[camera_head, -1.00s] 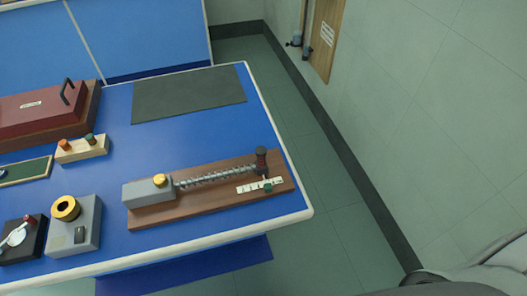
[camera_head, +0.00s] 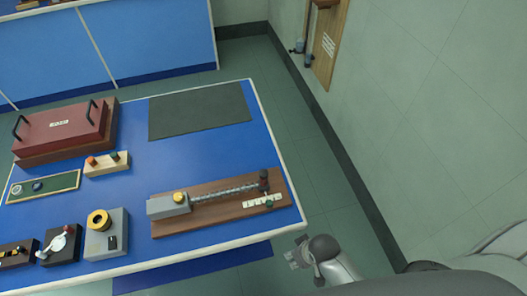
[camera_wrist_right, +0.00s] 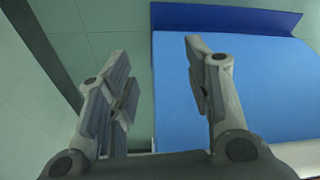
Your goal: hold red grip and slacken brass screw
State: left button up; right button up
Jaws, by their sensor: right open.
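A wooden board (camera_head: 222,217) lies near the right end of the blue bench in the head view. On it, a grey block carries the round brass screw (camera_head: 180,197) at the left end. My right gripper (camera_head: 293,255) is beyond the bench's right front corner, apart from the board. It also shows in the right wrist view (camera_wrist_right: 156,50), with fingers wide apart and nothing between them. My left gripper is not in view.
The blue bench (camera_head: 213,131) also holds a dark mat (camera_head: 200,111), a red case (camera_head: 63,128), a terminal block (camera_head: 106,164) and a grey box with a yellow ring (camera_head: 106,236). Green floor and a wall (camera_head: 450,120) lie to the right.

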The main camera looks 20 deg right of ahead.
notch_tip(320, 180, up, 16)
jog(key=w+a+r+n+p, duration=0.1)
jog(key=w+a+p, duration=0.1)
jog(key=p, duration=0.2)
jog(key=w+a+r+n+g+y+p, duration=0.1)
jog(key=w+a+r+n, duration=0.1)
jog(key=w+a+n, duration=0.3)
jog(key=w+a+r+n+y+p, duration=0.15)
jog(key=w+a+n, duration=0.25)
jog(key=a, duration=0.4)
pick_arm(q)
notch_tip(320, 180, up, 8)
pick_arm(e)
jog(key=n+g+h, duration=0.2)
jog(key=n+h, duration=0.1)
jog(key=n, duration=0.2)
send_near(264, 173)
jog(key=f, duration=0.5)
jog(key=shift+s+a+f, duration=0.1)
jog(key=shift+a+f, duration=0.15)
jog(key=shift+f, duration=0.1)
jog(key=shift+d+f, duration=0.1)
jog(key=shift+f, duration=0.05)
notch_tip(264, 173, down, 7)
jog(key=b, duration=0.7)
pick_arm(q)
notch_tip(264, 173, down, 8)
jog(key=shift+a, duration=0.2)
pick_arm(e)
jog(key=shift+r, duration=0.2)
